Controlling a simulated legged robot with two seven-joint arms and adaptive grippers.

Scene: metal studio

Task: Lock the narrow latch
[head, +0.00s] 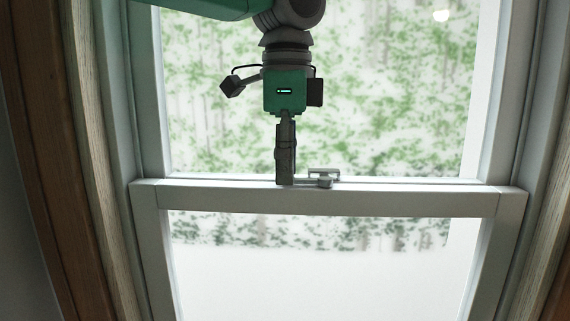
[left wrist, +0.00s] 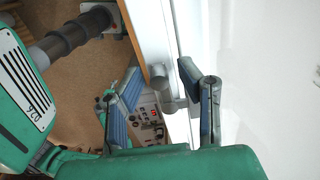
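The narrow latch (head: 322,180) is a small grey metal fitting on top of the window's white middle rail (head: 400,201). My left gripper (head: 286,182) points down at the rail, just left of the latch's body, with its fingers seen edge-on. In the left wrist view the two blue-padded fingers of my left gripper (left wrist: 158,82) stand apart. A grey rounded part of the latch (left wrist: 161,72) shows in the gap between them. I cannot tell whether a finger touches it. My right gripper is in neither view.
The upper pane (head: 400,90) stands behind my left arm, and the lower pane (head: 320,280) is below the rail. White side frames and a brown wooden trim (head: 40,140) border the window. The rail is clear to the right of the latch.

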